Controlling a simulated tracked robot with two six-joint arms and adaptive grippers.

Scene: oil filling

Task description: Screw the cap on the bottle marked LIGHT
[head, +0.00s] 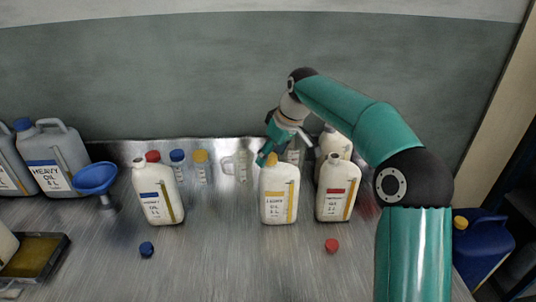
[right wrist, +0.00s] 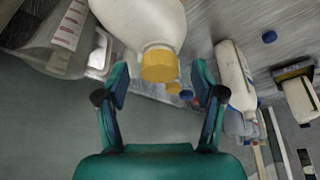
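The bottle marked LIGHT (head: 279,200) is cream with a yellow label and stands upright on the metal bench, middle of the head view. A yellow cap (head: 272,160) sits on its neck; I cannot tell how tightly. In the right wrist view the bottle (right wrist: 140,18) and its yellow cap (right wrist: 160,66) are close up. My right gripper (head: 265,157) is at the cap's height in the head view. In the wrist view the right gripper (right wrist: 161,72) is open, its fingers on either side of the cap with a gap at each side. My left gripper is out of view.
A blue-labelled bottle (head: 158,195) stands left and a red-labelled one (head: 337,190) close on the right. A blue cap (head: 147,249) and a red cap (head: 331,245) lie in front. A blue funnel (head: 96,180) and small containers are further left and behind. The front middle is clear.

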